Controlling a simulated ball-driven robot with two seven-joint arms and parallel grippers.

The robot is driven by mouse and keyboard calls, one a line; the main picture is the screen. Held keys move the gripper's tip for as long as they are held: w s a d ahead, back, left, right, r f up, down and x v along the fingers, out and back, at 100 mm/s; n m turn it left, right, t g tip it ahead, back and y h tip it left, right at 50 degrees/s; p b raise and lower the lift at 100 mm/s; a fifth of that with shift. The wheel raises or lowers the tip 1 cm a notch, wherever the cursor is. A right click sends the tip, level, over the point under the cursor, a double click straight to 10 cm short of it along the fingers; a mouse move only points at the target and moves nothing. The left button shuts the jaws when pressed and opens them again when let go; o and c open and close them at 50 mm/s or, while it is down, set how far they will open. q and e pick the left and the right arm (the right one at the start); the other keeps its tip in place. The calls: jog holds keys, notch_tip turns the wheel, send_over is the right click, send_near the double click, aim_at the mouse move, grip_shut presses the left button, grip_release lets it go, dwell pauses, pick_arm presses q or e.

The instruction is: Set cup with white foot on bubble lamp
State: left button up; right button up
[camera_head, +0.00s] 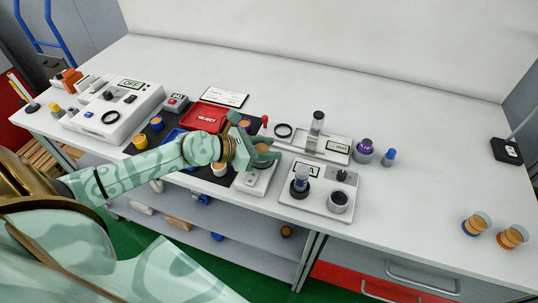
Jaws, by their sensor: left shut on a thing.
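My left gripper (264,150) reaches in from the left. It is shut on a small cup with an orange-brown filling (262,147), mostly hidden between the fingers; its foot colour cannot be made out. The gripper is over a small white device (252,184), possibly the bubble lamp, whose top is partly covered. I cannot tell whether the cup touches it. Another small cup with a pale lower part (219,170) stands just left of that device. My right gripper is not in view.
A red reject tray (207,117) lies behind the arm. Two orange-filled cups (476,223) (512,237) stand far right. The table between is clear.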

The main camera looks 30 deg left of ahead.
pick_arm(q)
jog(key=shift+f, duration=0.7)
jog(key=shift+r, duration=0.15)
jog(key=o, duration=1)
jog(key=shift+c, duration=0.2)
jog(key=shift+r, duration=0.1)
jog(key=v, duration=1.2)
